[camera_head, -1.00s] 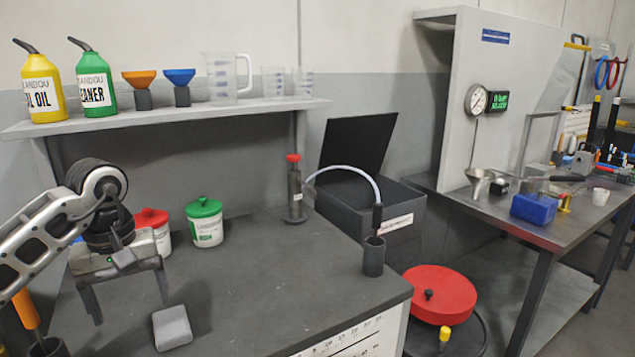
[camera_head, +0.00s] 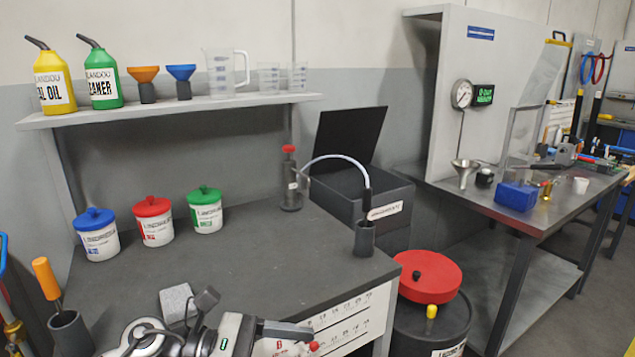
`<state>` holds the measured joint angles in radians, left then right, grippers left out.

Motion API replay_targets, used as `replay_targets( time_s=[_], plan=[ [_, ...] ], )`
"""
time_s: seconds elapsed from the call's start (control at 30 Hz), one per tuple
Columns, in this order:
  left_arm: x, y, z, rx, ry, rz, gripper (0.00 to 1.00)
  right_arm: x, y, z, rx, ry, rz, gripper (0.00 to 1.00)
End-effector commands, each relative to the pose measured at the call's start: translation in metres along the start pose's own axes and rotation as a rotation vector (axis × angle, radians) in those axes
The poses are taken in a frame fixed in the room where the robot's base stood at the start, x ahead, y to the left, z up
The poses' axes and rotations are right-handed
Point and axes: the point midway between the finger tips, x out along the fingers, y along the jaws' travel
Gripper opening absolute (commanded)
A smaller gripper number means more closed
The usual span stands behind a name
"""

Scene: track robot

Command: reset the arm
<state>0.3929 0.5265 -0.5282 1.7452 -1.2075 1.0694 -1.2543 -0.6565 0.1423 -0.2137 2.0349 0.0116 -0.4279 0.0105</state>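My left arm (camera_head: 145,338) shows at the bottom edge in the head view, low over the front of the dark workbench (camera_head: 270,250). Its end part (camera_head: 230,335) lies along the lower edge and is cut off by the frame. I cannot make out both fingers, so whether the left gripper is open or shut is unclear. A small white and red item shows below a dark bar at its right end; whether it is touched is unclear. A grey block (camera_head: 174,303) lies on the bench just behind the arm. My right gripper is not in view.
Blue (camera_head: 98,240), red (camera_head: 153,227) and green (camera_head: 205,215) lidded tubs stand at the bench's back. An orange-handled tool (camera_head: 47,278) stands in a holder at left. A red-topped drum (camera_head: 428,274) stands right of the bench. The bench middle is clear.

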Motion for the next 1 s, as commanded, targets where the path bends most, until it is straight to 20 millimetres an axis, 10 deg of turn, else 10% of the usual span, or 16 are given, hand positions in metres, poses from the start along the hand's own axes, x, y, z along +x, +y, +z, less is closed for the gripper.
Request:
replay_targets(
  time_s=[0.17,0.33,0.5,0.53,0.73,1.0],
  plan=[
    [-0.01,0.01,0.005,-0.947,-0.66,0.275,0.81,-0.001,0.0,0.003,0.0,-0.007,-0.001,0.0],
    [-0.061,0.004,-0.089,-1.898,-1.277,0.485,0.81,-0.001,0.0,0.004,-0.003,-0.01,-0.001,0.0],
    [-0.082,-0.055,-0.183,-2.519,-1.751,0.627,0.81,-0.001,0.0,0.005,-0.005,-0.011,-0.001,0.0],
    [-0.083,-0.066,-0.194,2.45,1.716,-0.613,0.81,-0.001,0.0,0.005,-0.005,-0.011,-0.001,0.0],
    [-0.082,-0.116,-0.234,2.107,1.537,-0.537,0.81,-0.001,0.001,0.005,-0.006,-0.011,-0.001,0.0],
    [-0.081,-0.123,-0.238,2.062,1.513,-0.528,0.81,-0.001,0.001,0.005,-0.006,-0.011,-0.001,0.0]
  ],
)
